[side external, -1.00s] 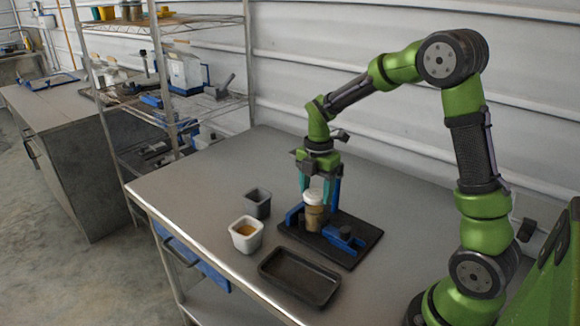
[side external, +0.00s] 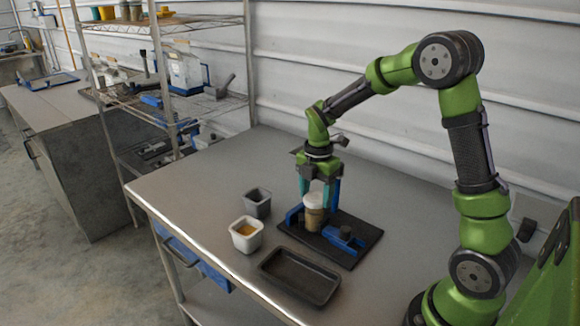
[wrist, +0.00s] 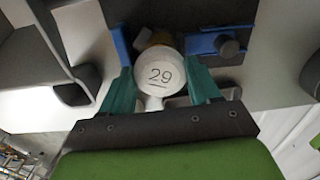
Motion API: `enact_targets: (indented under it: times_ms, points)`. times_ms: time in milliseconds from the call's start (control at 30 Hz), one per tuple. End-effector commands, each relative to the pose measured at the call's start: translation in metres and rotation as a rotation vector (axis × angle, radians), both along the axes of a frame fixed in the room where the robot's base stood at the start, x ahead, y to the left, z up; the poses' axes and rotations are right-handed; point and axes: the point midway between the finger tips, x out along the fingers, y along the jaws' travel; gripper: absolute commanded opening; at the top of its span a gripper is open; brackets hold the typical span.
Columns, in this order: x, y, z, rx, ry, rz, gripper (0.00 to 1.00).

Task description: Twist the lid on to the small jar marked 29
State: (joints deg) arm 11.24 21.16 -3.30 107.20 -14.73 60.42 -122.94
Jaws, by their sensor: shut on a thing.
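The small jar (side external: 314,218) has tan-brown contents and stands upright in a blue holder (side external: 345,236) on a black board. A white lid (side external: 314,199) sits level at the jar's mouth; I cannot tell whether its thread is engaged. In the wrist view the lid (wrist: 161,72) shows "29" on its top and hides most of the jar. My gripper (side external: 317,196) points straight down with its teal fingers on either side of the lid, shut on it. The fingers also show in the wrist view (wrist: 160,84).
A black tray (side external: 300,291) lies in front of the board. A white pot (side external: 246,247) with orange-brown contents and a grey pot (side external: 257,191) stand to the left. The table behind them is clear. A wire shelf (side external: 205,105) stands beyond the left edge.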

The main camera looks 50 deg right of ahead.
Motion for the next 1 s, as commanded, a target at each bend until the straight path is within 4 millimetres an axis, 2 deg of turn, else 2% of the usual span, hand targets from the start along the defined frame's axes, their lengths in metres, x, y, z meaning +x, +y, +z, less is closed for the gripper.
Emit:
enact_targets:
  times_ms: [67,100,300,667,767,1000]
  points:
    - [0.000,0.000,0.000,0.000,0.001,-0.001,0.33]
    - [0.000,0.000,0.000,0.000,0.001,-0.001,0.63]
    - [0.000,0.000,0.001,0.000,0.000,-0.001,0.91]
    - [0.001,0.000,0.006,0.000,-0.003,-0.001,0.91]
    - [0.001,0.000,0.019,-0.001,-0.004,-0.001,0.91]
    - [0.001,0.000,0.075,-0.002,-0.007,0.000,0.91]
